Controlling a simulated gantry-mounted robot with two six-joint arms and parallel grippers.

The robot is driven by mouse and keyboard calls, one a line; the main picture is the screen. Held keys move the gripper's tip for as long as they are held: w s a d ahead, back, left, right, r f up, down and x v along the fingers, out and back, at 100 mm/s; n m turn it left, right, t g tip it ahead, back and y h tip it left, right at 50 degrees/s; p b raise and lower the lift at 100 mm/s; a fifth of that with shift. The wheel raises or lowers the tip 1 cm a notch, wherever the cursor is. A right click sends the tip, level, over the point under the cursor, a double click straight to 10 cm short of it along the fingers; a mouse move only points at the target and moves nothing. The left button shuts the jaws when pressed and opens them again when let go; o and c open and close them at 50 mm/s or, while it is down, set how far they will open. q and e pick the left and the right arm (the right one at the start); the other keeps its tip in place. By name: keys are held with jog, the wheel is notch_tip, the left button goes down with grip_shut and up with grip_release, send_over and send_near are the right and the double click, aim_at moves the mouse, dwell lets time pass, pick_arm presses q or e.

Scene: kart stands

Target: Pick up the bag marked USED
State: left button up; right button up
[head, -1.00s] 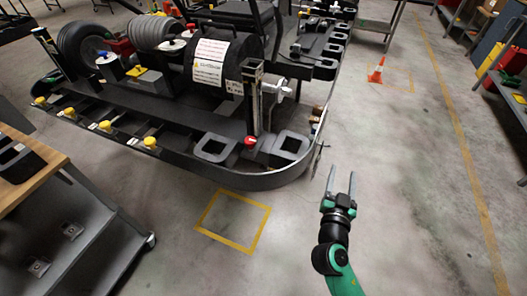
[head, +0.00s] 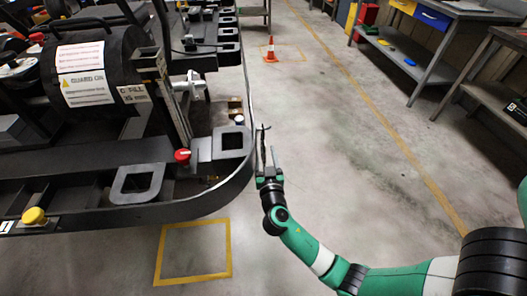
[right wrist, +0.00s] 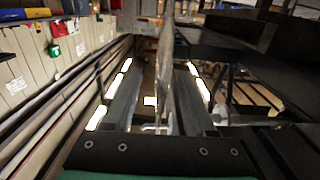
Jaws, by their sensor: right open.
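My right gripper (head: 266,152) is open beside the outer curved edge of the kart's black bumper. In the right wrist view, its two grey fingers (right wrist: 160,72) stand apart. A thin, pale grey, sheet-like thing (right wrist: 166,85), seen nearly edge-on, hangs between them; it may be the bag, but no USED mark can be read. The fingers appear clear of it on both sides, though contact is hard to judge. In the head view, it is hard to separate from the fingers and a small dark hook. My left gripper is not in view.
The kart (head: 190,208) fills the left, with a red knob (head: 182,155) near its corner. A yellow floor square (head: 225,250) lies in front. An orange cone (head: 270,50) stands farther back. Workbenches (head: 445,50) line the right. The floor between is free.

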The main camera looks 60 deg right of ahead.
aim_at(262, 143)
jog(key=b+x, duration=0.1)
jog(key=x, duration=0.4)
jog(key=shift+w+d, duration=0.1)
jog(key=shift+w, duration=0.1)
jog(key=shift+c, duration=0.3)
grip_shut()
